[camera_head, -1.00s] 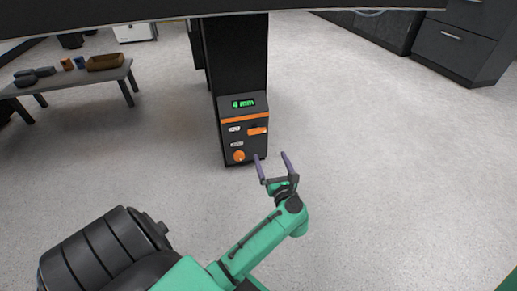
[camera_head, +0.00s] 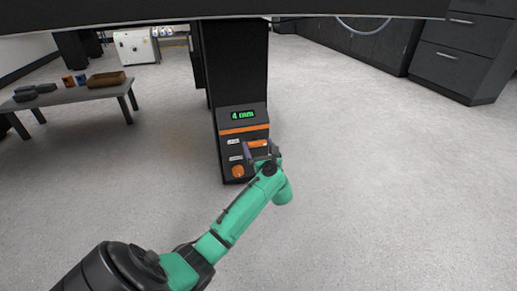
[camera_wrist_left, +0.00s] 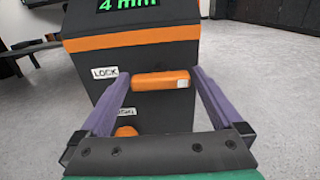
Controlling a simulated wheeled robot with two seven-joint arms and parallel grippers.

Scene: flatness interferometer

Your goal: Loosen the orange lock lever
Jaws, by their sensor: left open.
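The orange lock lever (camera_wrist_left: 160,79) lies roughly level on the dark control box (camera_head: 229,150), beside a white LOCK label (camera_wrist_left: 105,72). In the head view the lever (camera_head: 257,143) is just beyond my left gripper (camera_head: 261,147), partly covered by it. In the left wrist view my left gripper (camera_wrist_left: 151,88) is open. Its two purple fingers stand on either side of the lever, with a gap to it. An orange knob (camera_head: 238,171) sits lower on the box; it is partly hidden in the wrist view. A green display (camera_head: 243,115) reads 4 mm. My right gripper is not in view.
The box stands at the foot of a dark column (camera_head: 240,60) under a wide dark slab edge (camera_head: 150,27). A low table (camera_head: 70,95) with several small items is at left. Dark drawers (camera_head: 455,55) are at back right. The floor around is clear.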

